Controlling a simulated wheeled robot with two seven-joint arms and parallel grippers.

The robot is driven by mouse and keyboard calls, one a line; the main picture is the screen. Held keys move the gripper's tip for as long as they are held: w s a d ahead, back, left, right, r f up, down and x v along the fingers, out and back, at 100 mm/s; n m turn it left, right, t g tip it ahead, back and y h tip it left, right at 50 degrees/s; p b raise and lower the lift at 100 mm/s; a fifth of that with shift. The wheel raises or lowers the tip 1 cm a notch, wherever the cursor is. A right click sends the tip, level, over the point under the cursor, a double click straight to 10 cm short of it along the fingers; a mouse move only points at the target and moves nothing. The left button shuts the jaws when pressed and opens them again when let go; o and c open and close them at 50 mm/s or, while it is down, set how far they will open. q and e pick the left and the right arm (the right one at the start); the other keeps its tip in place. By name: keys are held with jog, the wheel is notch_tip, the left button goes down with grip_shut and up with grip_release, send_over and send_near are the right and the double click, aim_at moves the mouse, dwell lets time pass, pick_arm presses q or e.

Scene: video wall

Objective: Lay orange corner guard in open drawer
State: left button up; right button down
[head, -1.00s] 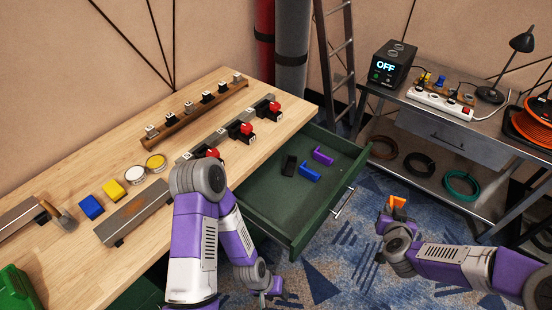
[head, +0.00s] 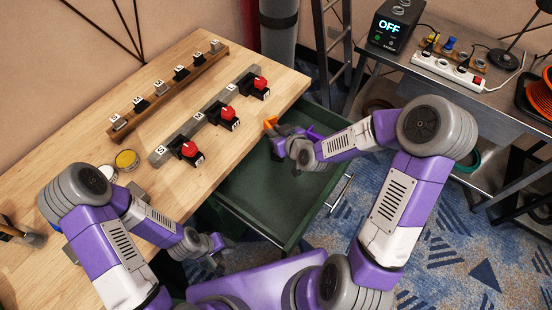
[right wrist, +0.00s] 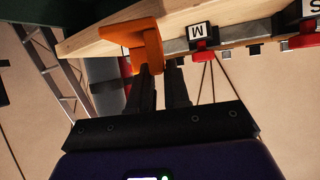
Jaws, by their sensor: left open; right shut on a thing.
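The orange corner guard (head: 270,123) is in my right gripper (head: 275,130), which is shut on it. In the head view it appears near the table edge at the drawer's upper left; its exact height is unclear. In the right wrist view the orange guard (right wrist: 141,45) is at the fingertips (right wrist: 163,72). The green drawer (head: 262,195) is open, and my right forearm covers its far part. My left gripper (head: 218,243) is open and empty, low by the drawer's near left side.
The wooden table (head: 175,75) carries red-knobbed switches (head: 227,115) along its drawer-side edge, close to my right gripper. The drawer's near part looks bare. A metal bench (head: 440,95) with a power strip (head: 445,70) stands at right.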

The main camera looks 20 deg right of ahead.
jog(key=s+a+f+n+g+y, duration=0.2)
jog(key=s+f+n+g+y, duration=0.15)
jog(key=s+n+y, duration=0.2)
jog(key=shift+m+t+h, duration=0.25)
jog(key=shift+t+h, duration=0.2)
jog(key=f+b, duration=0.1)
jog(key=f, duration=0.3)
jog(key=f+b, duration=0.2)
jog(key=f, duration=0.3)
jog(key=s+f+b, duration=0.1)
jog(key=f, duration=0.3)
jog(key=shift+a+f+b, duration=0.2)
jog(key=shift+f+b, duration=0.15)
jog(key=w+a, duration=0.2)
jog(key=shift+w+a+f+b, duration=0.1)
jog(key=shift+w+f+b, duration=0.15)
jog(key=shift+w+b, duration=0.05)
jog(key=shift+w+a, duration=0.6)
jog(key=shift+w, duration=0.05)
jog(key=shift+w+a+b, duration=0.45)
jog(key=shift+w+a, duration=0.5)
jog(key=shift+w, duration=0.15)
jog(key=shift+f+b, duration=0.3)
jog(key=shift+f, duration=0.35)
jog(key=shift+r, duration=0.1)
